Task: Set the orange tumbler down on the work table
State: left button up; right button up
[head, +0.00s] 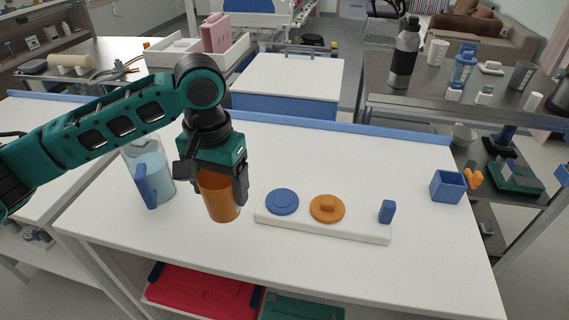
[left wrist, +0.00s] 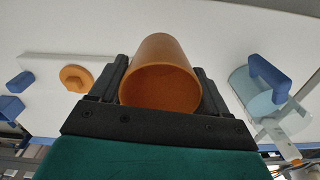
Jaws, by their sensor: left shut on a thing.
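The orange tumbler (head: 221,201) is held upright in my left gripper (head: 217,178), over the left part of the white work table (head: 330,160). I cannot tell whether its base touches the table. In the left wrist view the tumbler (left wrist: 161,75) sits between the two black fingers, its open mouth toward the camera. The gripper covers its upper part in the head view. My right gripper is in neither view.
A clear jug with a blue handle (head: 146,186) stands just left of the tumbler. A white board (head: 322,229) with a blue disc (head: 282,201), an orange knobbed disc (head: 327,208) and a blue block (head: 387,211) lies to the right. A blue open box (head: 446,187) stands at the right end.

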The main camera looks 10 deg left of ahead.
pick_arm(q)
jog(key=w+a+r+m, duration=0.6)
jog(key=a+r+m, duration=0.3)
jog(key=m, duration=0.8)
jog(key=f, duration=0.6)
jog(key=f+b, duration=0.1)
jog(key=f, duration=0.5)
jog(key=d+f, duration=0.1)
jog(key=f, duration=0.6)
jog(key=shift+b, duration=0.4)
jog(key=shift+f, duration=0.25)
jog(key=o, duration=1.3)
jog(key=shift+f, duration=0.15)
notch_tip(320, 180, up, 12)
jog(key=shift+r+p, duration=0.2)
jog(key=shift+p, duration=0.6)
